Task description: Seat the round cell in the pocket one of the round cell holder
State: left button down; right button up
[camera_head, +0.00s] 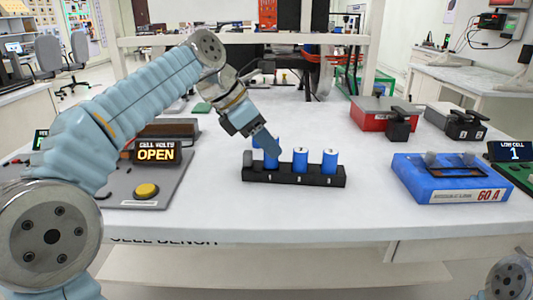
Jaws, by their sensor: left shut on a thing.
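The black round cell holder (293,176) lies on the white bench near the middle. Two blue round cells stand upright in it, one in the middle (300,160) and one at the right (329,162). My left gripper (266,146) reaches down over the holder's left part, shut on a blue round cell (271,160). That cell looks upright at the holder, partly hidden by the finger. I cannot tell whether it is fully down in its pocket. A small grey post (247,158) stands at the holder's left end. My right gripper is out of view.
A panel with a yellow button (146,190) and a sign reading "OPEN" (157,152) is at left. A blue 60 A unit (449,181) is at right. A red box (383,113) and a black device (455,121) stand behind it. The bench front is clear.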

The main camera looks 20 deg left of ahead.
aim_at(265, 157)
pick_arm(q)
jog(key=shift+s+f, duration=0.15)
jog(key=shift+f, duration=0.45)
jog(key=shift+s+f, duration=0.15)
jog(key=shift+f, duration=0.45)
jog(key=shift+w+f, duration=0.15)
jog(key=shift+w, duration=0.05)
jog(key=shift+s, duration=0.1)
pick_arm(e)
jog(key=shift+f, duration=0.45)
